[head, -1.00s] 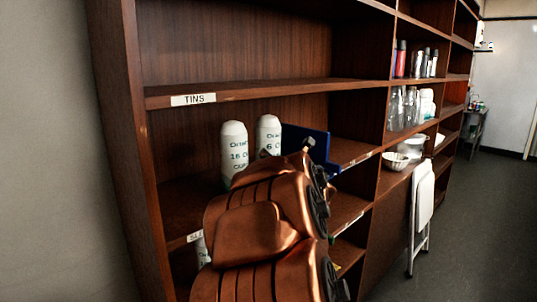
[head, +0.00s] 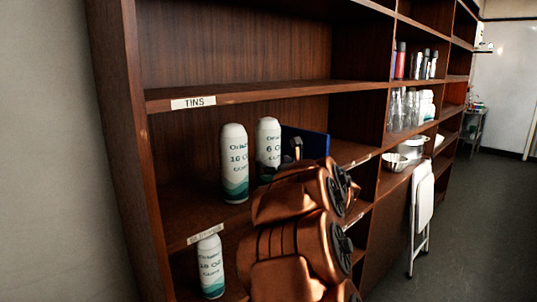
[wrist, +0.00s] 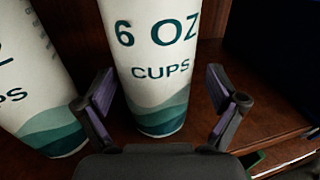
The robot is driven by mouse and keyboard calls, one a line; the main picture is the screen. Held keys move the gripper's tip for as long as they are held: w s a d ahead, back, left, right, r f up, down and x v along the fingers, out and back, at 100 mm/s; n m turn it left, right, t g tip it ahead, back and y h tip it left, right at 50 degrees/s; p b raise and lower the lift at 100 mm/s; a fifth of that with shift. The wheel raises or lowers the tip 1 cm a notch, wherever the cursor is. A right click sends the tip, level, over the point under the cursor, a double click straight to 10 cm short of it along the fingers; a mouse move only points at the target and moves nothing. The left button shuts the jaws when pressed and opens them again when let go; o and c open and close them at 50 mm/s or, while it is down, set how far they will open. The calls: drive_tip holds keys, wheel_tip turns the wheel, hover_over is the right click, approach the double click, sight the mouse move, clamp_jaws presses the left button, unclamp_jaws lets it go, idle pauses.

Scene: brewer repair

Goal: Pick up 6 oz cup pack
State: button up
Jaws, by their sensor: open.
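The 6 oz cup pack (head: 268,141) is a tall white cylinder with green waves at its base. It stands upright on the shelf under the TINS label, and its lower part is hidden by my arm in the head view. In the wrist view the 6 oz cup pack (wrist: 155,68) is straight ahead, its base between and just beyond my fingertips. My gripper (wrist: 158,100) is open with purple pads on either side of it, not closed on it. The 16 oz cup pack (head: 234,160) stands just left of it.
Another cup pack (head: 211,266) stands on the shelf below. A dark blue thing (head: 308,143) is right of the 6 oz pack. The shelf board (head: 190,216) is clear at the front left. A white folding chair (head: 421,205) leans by the shelves at right.

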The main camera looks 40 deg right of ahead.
sight(266, 159)
drive_tip(key=x, duration=0.1)
drive_tip(key=p+x, duration=0.2)
drive_tip(key=shift+w+a+r, duration=0.1)
drive_tip(key=shift+w+a, duration=0.1)
drive_tip(key=shift+w, duration=0.1)
drive_tip(key=shift+x, duration=0.9)
drive_tip(key=shift+s, duration=0.1)
drive_tip(key=c, duration=1.3)
drive_tip(key=shift+c, duration=0.2)
drive_tip(key=shift+r, duration=0.1)
